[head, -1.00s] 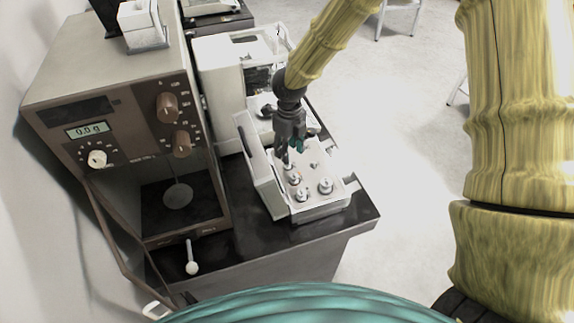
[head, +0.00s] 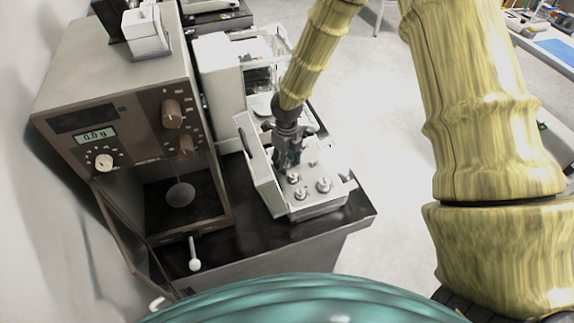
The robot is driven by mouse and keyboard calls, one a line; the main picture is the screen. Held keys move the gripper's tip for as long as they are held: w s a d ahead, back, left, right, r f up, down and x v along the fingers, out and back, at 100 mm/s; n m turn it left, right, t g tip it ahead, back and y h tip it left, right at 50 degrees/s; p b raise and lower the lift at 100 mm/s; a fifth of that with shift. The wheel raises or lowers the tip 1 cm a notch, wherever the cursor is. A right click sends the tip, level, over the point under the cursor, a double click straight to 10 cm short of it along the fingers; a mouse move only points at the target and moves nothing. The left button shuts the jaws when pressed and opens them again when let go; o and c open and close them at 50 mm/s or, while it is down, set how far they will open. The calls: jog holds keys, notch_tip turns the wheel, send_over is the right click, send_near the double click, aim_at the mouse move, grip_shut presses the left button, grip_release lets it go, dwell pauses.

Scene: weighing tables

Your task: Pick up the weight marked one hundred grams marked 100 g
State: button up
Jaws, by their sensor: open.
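Several metal weights stand upright in an open white box on the dark table. A larger weight (head: 324,184) is at the box's right, with a smaller one (head: 301,193) to its left and another (head: 293,178) farther back. The markings are too small to read, so I cannot tell which is the 100 g weight. The box (head: 317,211) has its lid (head: 262,172) standing open on the left. My gripper (head: 286,166) is open, pointing down over the back left of the box. It hides what stands beneath it; I cannot tell whether it touches a weight.
A large balance (head: 115,95) reading 0.0 g stands at left, its pan (head: 180,195) inside an open chamber. A white instrument (head: 218,75) stands behind the box. The dark table (head: 330,231) has bare room in front of the box.

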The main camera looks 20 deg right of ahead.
jog(key=shift+c, duration=0.3)
grip_shut()
